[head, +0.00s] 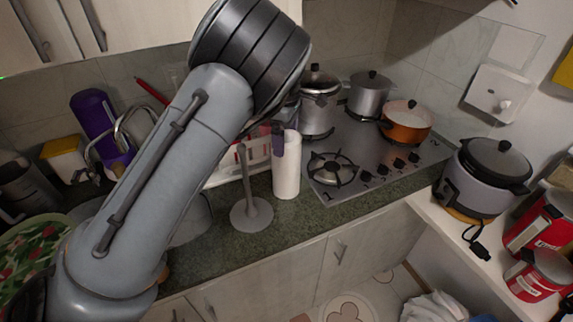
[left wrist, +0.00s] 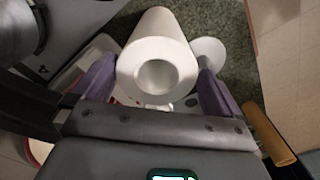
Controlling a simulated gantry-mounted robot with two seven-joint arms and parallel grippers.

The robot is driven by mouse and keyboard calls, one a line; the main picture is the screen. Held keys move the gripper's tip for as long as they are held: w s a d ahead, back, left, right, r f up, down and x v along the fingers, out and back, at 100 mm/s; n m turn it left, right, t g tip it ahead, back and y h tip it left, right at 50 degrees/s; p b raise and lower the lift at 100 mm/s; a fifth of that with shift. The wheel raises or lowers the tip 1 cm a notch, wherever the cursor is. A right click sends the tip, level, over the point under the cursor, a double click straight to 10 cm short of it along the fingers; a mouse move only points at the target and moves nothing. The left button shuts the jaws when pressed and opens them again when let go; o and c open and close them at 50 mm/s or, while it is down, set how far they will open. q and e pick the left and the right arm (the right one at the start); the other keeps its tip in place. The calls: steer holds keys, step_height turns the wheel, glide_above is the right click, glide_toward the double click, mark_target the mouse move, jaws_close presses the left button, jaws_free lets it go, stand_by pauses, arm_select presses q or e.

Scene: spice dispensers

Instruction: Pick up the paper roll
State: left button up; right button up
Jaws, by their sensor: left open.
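The white paper roll (head: 287,175) stands upright on the green counter, left of the stove. In the left wrist view its top end and hollow core (left wrist: 157,58) face the camera. My left gripper (head: 280,138) is at the top of the roll, partly hidden by my arm in the head view. Its purple fingers (left wrist: 157,88) are open, one on each side of the roll's top end. I cannot tell whether either finger touches it. My right gripper is not in view.
A grey stand (head: 251,212) with an upright rod is just left of the roll. The stove (head: 355,145) with several pots is to the right. A dish rack (head: 225,172) is behind. The counter's front edge is close.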

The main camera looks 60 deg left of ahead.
mark_target(286, 166)
arm_select(q)
steer(key=shift+f, duration=0.5)
step_height(286, 166, down, 4)
steer(key=shift+w+a+f+p, duration=0.1)
steer(key=shift+f+p, duration=0.05)
steer(key=shift+p, duration=0.65)
steer(key=shift+f, duration=0.5)
steer(key=c, duration=1.1)
